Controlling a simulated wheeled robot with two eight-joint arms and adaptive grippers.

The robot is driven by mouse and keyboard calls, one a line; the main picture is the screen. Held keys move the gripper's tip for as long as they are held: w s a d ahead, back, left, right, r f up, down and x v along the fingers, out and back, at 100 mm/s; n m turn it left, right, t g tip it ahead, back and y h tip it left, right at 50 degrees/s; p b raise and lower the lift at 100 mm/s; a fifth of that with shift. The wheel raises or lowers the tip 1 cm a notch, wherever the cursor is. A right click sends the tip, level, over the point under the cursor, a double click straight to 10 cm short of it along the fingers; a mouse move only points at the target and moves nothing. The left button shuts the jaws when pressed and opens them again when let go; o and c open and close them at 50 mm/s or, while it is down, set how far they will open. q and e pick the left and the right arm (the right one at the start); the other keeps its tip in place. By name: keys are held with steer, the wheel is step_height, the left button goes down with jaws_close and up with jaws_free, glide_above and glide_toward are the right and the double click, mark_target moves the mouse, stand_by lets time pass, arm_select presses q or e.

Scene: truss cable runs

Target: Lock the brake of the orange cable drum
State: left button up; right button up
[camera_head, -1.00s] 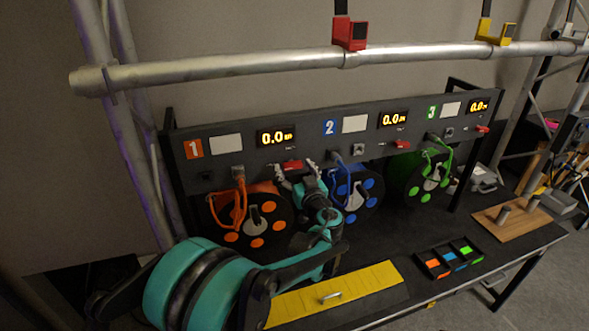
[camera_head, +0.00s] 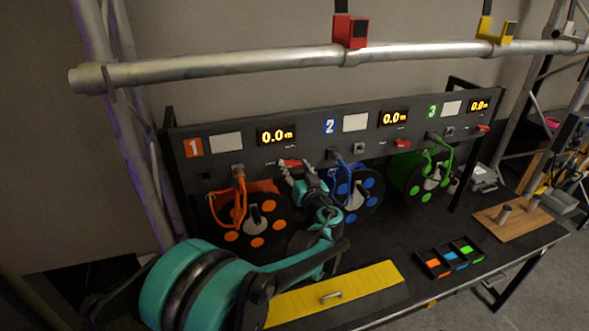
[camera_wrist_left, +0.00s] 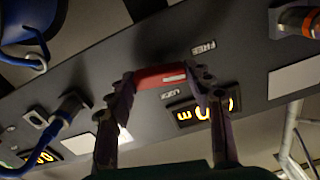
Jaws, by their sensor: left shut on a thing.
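The orange cable drum (camera_head: 253,228) sits below panel section 1, with an orange cable (camera_head: 239,203) running up to the panel. Its red brake lever (camera_head: 290,163) is on the panel up and right of the drum, below the first display. My left gripper (camera_head: 296,172) is at this lever. In the left wrist view, the fingers of my left gripper (camera_wrist_left: 168,100) are at the two sides of the red lever (camera_wrist_left: 160,77), shut on it. Small FREE and LOCK labels (camera_wrist_left: 203,48) show beside the lever. My right gripper is not in view.
The blue drum (camera_head: 353,197) and green drum (camera_head: 427,181) stand to the right, with their own red levers (camera_head: 401,143) above. A yellow plate (camera_head: 335,290) and a compartment tray (camera_head: 449,258) lie on the bench.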

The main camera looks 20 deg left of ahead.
arm_select(q)
steer(key=m+b, duration=0.1)
steer(key=m, duration=0.3)
steer(key=shift+m, duration=0.3)
steer(key=m, duration=0.3)
steer(key=shift+w+d+r+m+b, duration=0.1)
steer(key=shift+m+b, duration=0.2)
steer(key=shift+b, duration=0.05)
steer(key=m, duration=0.3)
steer(key=shift+m, duration=0.3)
steer(key=shift+d+m+b, duration=0.15)
steer(key=shift+m+b, duration=0.3)
steer(key=shift+m, duration=1.45)
steer(key=o, duration=1.1)
steer(key=shift+w, duration=0.1)
steer(key=shift+o, duration=0.2)
